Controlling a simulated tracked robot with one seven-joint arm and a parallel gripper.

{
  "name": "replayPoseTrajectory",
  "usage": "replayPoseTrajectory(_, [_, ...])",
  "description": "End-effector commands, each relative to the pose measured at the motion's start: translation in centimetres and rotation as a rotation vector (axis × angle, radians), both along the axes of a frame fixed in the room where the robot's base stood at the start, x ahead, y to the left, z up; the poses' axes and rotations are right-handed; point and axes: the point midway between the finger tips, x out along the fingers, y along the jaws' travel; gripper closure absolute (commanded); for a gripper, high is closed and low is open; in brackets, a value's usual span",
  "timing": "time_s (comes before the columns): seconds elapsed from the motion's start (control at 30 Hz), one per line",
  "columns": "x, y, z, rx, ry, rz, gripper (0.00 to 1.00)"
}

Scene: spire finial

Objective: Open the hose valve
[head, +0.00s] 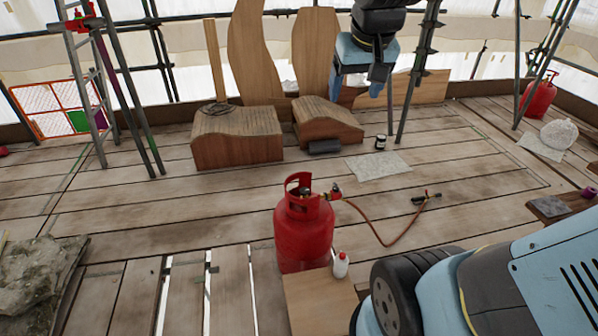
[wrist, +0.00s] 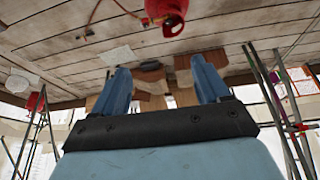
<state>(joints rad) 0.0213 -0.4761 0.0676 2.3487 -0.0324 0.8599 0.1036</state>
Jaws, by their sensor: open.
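A red gas cylinder (head: 303,240) stands upright on the plank floor in the middle of the head view. A small valve fitting with red on it (head: 335,190) sits at its collar's right side; its setting is too small to read. An orange-brown hose (head: 385,243) runs from there to a dark torch-like handle (head: 425,197) on the boards. My gripper (head: 364,85) is open and empty, raised beyond the cylinder and to its right. In the wrist view, which is upside down, my gripper (wrist: 163,82) shows two blue fingers apart, with the cylinder (wrist: 168,14) cut off at the top edge.
A white bottle with a red cap (head: 341,265) stands close right of the cylinder. Wooden blocks (head: 237,135) and tall panels stand behind. Scaffold poles (head: 415,70) rise at the back. A stone (head: 40,272) lies at left; floor gaps show in front. Boards left of the cylinder are clear.

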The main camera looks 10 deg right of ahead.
Motion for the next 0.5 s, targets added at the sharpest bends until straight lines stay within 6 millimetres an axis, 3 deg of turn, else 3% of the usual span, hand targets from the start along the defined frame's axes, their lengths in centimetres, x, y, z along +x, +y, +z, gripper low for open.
replayPoseTrajectory(0.27, [8.4, -0.1, -1.9, -0.008, 0.069, -0.031, 0.25])
replayPoseTrajectory(0.5, [15.5, -0.1, -5.2, -0.009, 0.122, -0.056, 0.25])
